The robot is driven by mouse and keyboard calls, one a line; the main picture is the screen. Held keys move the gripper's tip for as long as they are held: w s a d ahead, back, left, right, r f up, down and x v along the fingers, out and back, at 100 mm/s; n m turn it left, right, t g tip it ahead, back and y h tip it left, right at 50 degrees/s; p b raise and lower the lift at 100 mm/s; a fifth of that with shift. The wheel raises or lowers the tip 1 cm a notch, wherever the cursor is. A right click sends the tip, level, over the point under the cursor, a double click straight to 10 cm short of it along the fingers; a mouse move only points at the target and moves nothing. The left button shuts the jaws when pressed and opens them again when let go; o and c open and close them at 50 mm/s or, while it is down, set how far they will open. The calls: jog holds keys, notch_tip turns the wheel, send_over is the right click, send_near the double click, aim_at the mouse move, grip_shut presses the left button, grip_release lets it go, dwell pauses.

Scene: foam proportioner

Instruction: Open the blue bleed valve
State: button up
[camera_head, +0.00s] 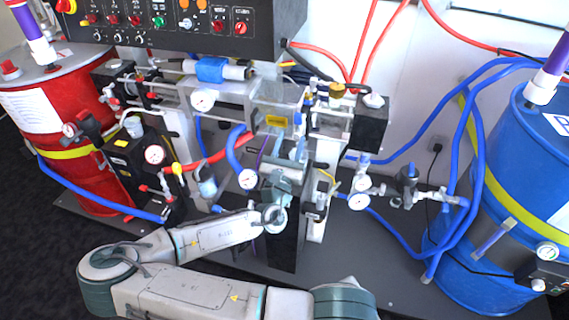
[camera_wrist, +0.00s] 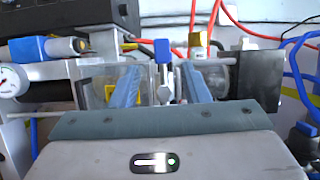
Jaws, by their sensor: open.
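The blue bleed valve (camera_wrist: 162,51) shows in the wrist view as a small upright blue handle above a pale metal body. It stands in the gap between the two fingers of my gripper (camera_wrist: 161,78), with space visible on both sides. My gripper is open and I see nothing held in it. In the head view my gripper (camera_head: 289,150) reaches into the middle of the machine, below the black control panel. I cannot clearly make out the valve there among the fittings. How far the fingertips are from the handle is hard to tell.
A clear housing with a yellow label (camera_head: 277,121) is close to the gripper. A red drum (camera_head: 75,98) stands left and a blue drum (camera_head: 510,225) right. Blue hoses (camera_head: 478,130), gauges and a black box (camera_head: 369,124) crowd around. The control panel (camera_head: 190,30) overhangs behind.

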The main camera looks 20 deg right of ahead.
jog(key=b+v, duration=0.1)
jog(key=v, duration=0.4)
jog(key=shift+s+a+f, duration=0.15)
jog(key=shift+s+a, duration=0.1)
